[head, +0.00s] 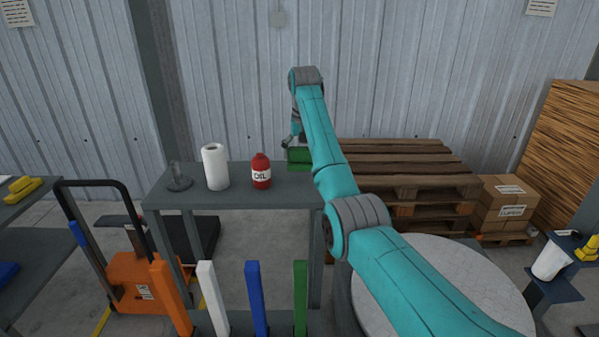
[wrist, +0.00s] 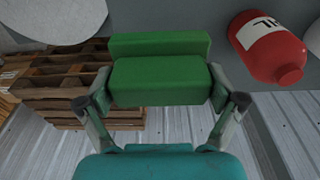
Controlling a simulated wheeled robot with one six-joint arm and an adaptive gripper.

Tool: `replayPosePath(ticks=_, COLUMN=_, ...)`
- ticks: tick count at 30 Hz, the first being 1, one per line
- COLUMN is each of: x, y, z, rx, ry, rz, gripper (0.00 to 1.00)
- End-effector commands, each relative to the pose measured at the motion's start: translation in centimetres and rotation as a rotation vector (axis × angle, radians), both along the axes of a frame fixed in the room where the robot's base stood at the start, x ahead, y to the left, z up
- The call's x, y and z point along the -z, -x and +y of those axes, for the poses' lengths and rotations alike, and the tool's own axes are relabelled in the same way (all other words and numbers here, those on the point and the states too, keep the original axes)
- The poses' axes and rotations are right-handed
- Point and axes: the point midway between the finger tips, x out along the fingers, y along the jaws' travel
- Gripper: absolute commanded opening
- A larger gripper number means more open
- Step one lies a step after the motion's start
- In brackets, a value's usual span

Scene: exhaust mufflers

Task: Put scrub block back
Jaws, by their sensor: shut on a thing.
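A green block, which I take as the scrub block (wrist: 160,82), sits between the two fingers of my gripper (wrist: 161,88) in the wrist view. The fingers press on its two ends. A second green surface (wrist: 160,45) shows right beyond it; I cannot tell whether it is part of the block or a separate thing. In the head view my gripper (head: 297,138) points down over the right end of the grey table (head: 240,190), with green (head: 299,155) just under it. My arm hides part of this spot. Whether the block touches the tabletop is unclear.
A red oil bottle (head: 261,171) stands close to the left of the green, then a paper roll (head: 215,167) and a grey stand (head: 178,178). Stacked pallets (head: 405,165) are behind to the right. Colored posts (head: 255,300) rise in front of the table.

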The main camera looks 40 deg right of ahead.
Motion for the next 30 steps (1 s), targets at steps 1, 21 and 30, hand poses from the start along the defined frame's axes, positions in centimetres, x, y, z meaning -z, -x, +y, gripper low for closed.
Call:
replayPosePath(ticks=1, x=0.8, y=0.2, z=0.0, rx=0.001, ry=0.000, rz=0.000, gripper=0.60)
replayPosePath(ticks=21, x=5.9, y=1.0, z=-0.2, rx=0.005, ry=0.001, rz=-0.002, gripper=0.60)
replayPosePath(ticks=30, x=6.1, y=1.0, z=-0.2, rx=0.005, ry=0.001, rz=-0.002, gripper=1.00)
